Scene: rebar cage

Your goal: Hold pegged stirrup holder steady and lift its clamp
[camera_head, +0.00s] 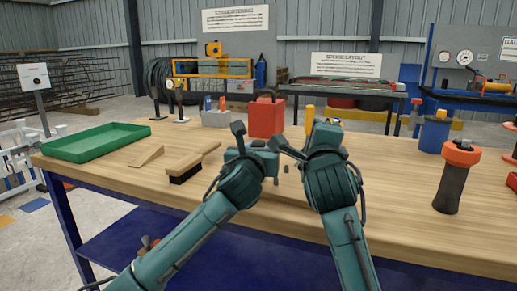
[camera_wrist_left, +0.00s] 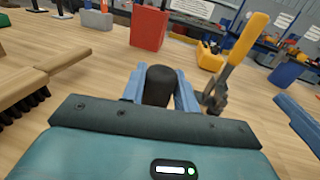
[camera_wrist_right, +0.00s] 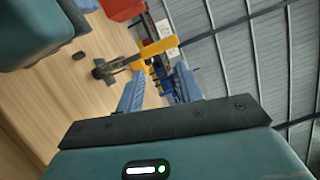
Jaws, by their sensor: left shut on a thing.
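My left gripper (camera_head: 262,147) is shut on a dark, round-topped post (camera_wrist_left: 160,85), which I take to be part of the stirrup holder; it stands between the two blue fingers in the left wrist view. The clamp (camera_wrist_left: 232,65) has a yellow handle and grey metal jaw, tilted up just right of the post. It also shows in the right wrist view (camera_wrist_right: 150,50), and its handle in the head view (camera_head: 310,117). My right gripper (camera_wrist_right: 157,82) is open and empty, with the handle beyond its fingertips. My arms hide most of the holder.
A green tray (camera_head: 97,140), a wooden wedge (camera_head: 147,156) and a brush (camera_head: 195,162) lie on the left of the table. A red container (camera_head: 266,117) stands behind the grippers. A dark, orange-topped cylinder (camera_head: 453,185) stands at the right. The front right tabletop is clear.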

